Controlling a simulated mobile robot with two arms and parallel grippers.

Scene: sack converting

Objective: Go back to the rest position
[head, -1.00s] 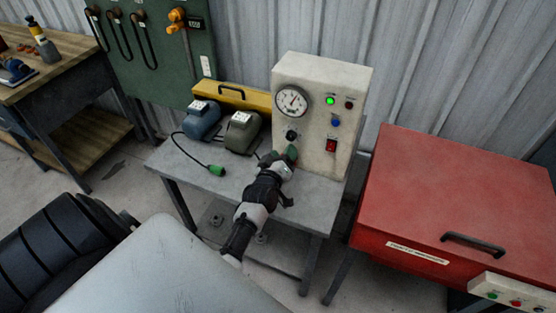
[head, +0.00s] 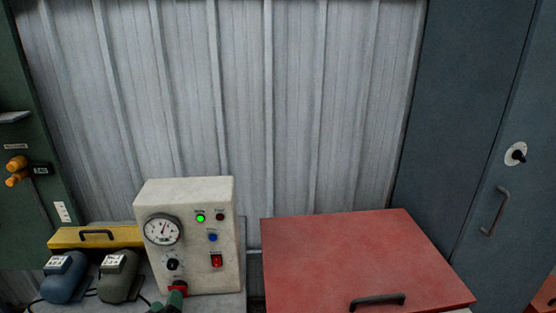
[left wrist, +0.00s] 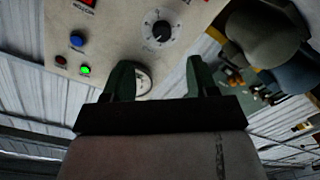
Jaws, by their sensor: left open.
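My left gripper (left wrist: 157,68) shows in the left wrist view with its two dark green fingers apart and nothing between them. Beyond the fingers is the cream control box (left wrist: 105,40), seen upside down, with its gauge partly hidden by the left-hand finger. The control box (head: 190,245) stands upright in the head view, with its green light lit. A green and red piece (head: 176,293) shows at its base, cut by the frame edge; I cannot tell whether it is a plug or part of my gripper. My right gripper is in neither view.
A blue motor (head: 64,280) and an olive motor (head: 119,277) stand left of the control box, before a yellow case (head: 75,238). A red-lidded unit (head: 350,255) is to the right. A blue-grey cabinet (head: 455,120) stands at the far right. The corrugated wall (head: 260,110) is behind.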

